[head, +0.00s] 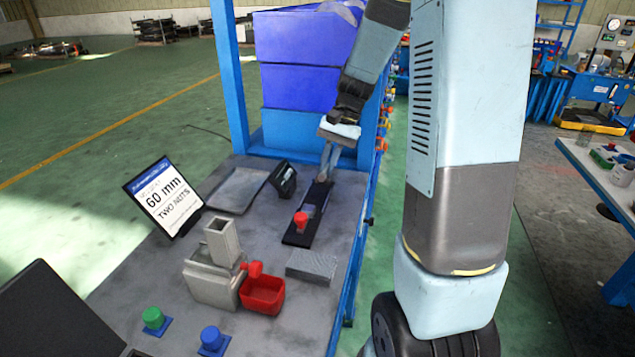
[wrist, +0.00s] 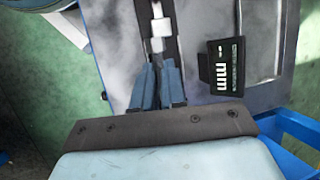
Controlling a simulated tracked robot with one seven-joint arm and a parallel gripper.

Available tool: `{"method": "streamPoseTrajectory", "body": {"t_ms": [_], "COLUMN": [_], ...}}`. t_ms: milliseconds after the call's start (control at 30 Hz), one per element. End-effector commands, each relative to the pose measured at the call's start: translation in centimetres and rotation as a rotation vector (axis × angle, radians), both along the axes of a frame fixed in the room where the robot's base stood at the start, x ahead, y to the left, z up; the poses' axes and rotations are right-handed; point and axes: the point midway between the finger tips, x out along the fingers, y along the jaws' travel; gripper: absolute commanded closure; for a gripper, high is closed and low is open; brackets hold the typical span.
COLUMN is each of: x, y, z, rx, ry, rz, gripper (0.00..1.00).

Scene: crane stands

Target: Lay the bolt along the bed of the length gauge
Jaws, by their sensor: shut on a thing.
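The length gauge (head: 295,238) is a dark narrow bar on the bench, with a red block at its near end. Its dark bed also shows in the wrist view (wrist: 172,52), running up from my fingertips. My gripper (head: 326,178) points down over the far end of the gauge. In the wrist view my gripper (wrist: 157,62) has its blue-grey fingers close together. It is shut on the bolt (wrist: 161,28), whose pale parts show past the fingertips, over the dark bed. The fingers hide the rest of the bolt. I cannot tell whether it touches the bed.
A sign (head: 165,197) reads 60 mm, two nuts. A red bin (head: 262,294), grey blocks (head: 212,283) and a ribbed grey block (head: 312,266) are nearer. Blue bins stand behind.

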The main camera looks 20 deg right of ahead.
Motion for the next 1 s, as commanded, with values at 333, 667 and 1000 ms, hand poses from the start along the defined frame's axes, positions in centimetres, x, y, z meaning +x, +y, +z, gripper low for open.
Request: {"method": "streamPoseTrajectory", "body": {"t_ms": [333, 667, 1000], "x": [3.2, 3.9, 3.9], "y": [0.7, 0.9, 0.9], "z": [-4.0, -6.2, -8.0], "rx": [0.000, 0.001, 0.000], "ry": [0.001, 0.002, 0.000], "rz": [-0.002, -0.003, -0.002], "gripper": [1.00, 1.00, 1.00]}}
